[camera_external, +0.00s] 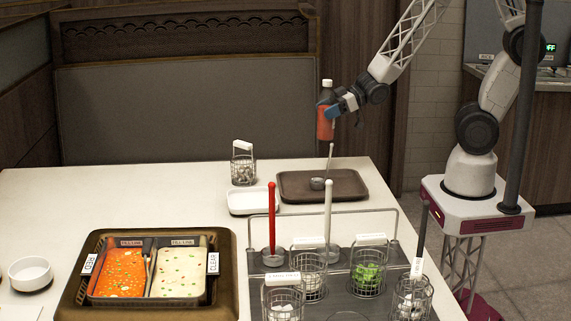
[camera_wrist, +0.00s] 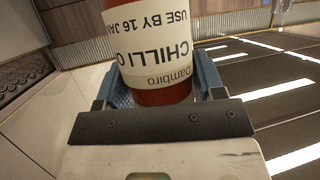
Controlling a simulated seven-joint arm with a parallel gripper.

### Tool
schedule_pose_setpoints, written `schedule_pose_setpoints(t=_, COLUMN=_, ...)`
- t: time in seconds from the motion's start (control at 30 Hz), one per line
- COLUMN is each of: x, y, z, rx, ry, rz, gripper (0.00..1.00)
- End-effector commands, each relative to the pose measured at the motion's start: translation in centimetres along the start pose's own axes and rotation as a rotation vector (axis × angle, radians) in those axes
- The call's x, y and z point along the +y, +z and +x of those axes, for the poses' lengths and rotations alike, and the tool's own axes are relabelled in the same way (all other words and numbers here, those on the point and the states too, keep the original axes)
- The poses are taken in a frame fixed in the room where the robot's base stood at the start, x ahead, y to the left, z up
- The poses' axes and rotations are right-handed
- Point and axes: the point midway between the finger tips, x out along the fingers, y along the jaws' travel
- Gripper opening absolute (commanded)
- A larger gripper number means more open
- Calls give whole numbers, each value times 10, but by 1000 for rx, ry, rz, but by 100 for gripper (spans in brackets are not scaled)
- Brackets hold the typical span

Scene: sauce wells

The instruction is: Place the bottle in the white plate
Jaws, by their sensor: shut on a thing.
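My gripper (camera_external: 337,106) is shut on the bottle (camera_external: 326,118), high above the back right part of the table. The bottle is upright in the outside view, with a dark top, a white cap and red-orange contents. In the wrist view the bottle (camera_wrist: 150,55) sits between the blue fingers, and its cream label reads "CHILLI" upside down. The white plate (camera_external: 240,211) is a shallow, square-cornered dish on the table, below and left of my gripper. It looks empty, and part of it is hidden behind a red-handled ladle.
Tall ladle handles and a rack (camera_external: 393,217) with several baskets stand in front. A two-part sauce tray (camera_external: 225,265) is front left.

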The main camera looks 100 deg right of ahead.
Motion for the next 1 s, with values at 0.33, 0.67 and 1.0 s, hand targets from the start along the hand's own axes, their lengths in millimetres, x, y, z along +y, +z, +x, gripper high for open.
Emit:
schedule_pose_setpoints(t=0.33, x=-22, y=-36, z=62, rx=13, ry=-152, rz=-62, gripper=23)
schedule_pose_setpoints(t=0.67, x=-52, y=-63, z=119, rx=17, ry=-296, rz=-118, gripper=23)
schedule_pose_setpoints(t=1.0, x=-90, y=-85, z=177, rx=15, ry=-444, rz=-177, gripper=23)
